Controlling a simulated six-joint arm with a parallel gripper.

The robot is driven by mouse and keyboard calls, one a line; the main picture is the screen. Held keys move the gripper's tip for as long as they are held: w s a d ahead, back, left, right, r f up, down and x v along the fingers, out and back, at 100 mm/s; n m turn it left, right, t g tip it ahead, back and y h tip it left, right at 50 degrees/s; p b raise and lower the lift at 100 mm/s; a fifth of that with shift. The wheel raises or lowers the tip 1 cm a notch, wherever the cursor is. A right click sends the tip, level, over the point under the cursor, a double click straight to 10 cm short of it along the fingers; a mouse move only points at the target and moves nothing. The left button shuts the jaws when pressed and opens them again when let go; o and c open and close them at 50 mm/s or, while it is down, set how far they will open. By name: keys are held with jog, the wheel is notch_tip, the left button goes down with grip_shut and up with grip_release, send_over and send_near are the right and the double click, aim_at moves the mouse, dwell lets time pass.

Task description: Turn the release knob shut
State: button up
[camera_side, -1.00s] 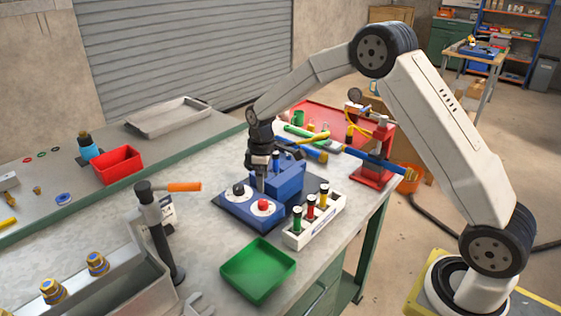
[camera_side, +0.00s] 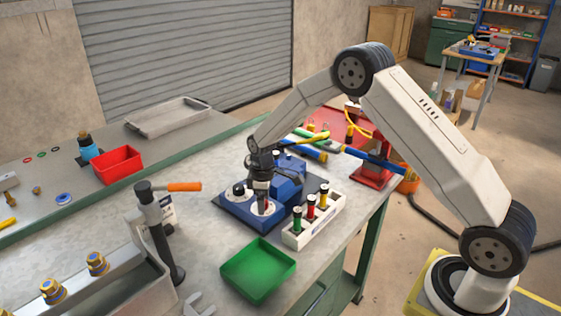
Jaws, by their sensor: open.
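A blue block (camera_side: 287,187) stands on the bench with a lower blue plate at its front. The plate carries two knobs on white round dials: a black knob (camera_side: 239,188) at the left and a red knob (camera_side: 266,207) at the right. Which one is the release knob is not marked readably. My gripper (camera_side: 262,203) points down over the red knob, open, with its fingers at the knob and a sliver of red showing between them. The fingers hide most of the red knob, so I cannot tell whether they touch it.
A white rack (camera_side: 324,222) with green, red and yellow capped plugs stands close to the right. A green tray (camera_side: 258,271) lies in front. A black post (camera_side: 160,235) with an orange handle stands to the left. A red stand (camera_side: 375,172) is behind right.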

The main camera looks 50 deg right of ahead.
grip_shut()
jog(key=shift+m, duration=0.5)
jog(key=m, duration=0.3)
jog(key=shift+m, duration=0.3)
jog(key=m, duration=1.3)
jog(key=shift+a+t, duration=0.1)
jog(key=shift+t, duration=0.2)
jog(key=shift+m, duration=0.3)
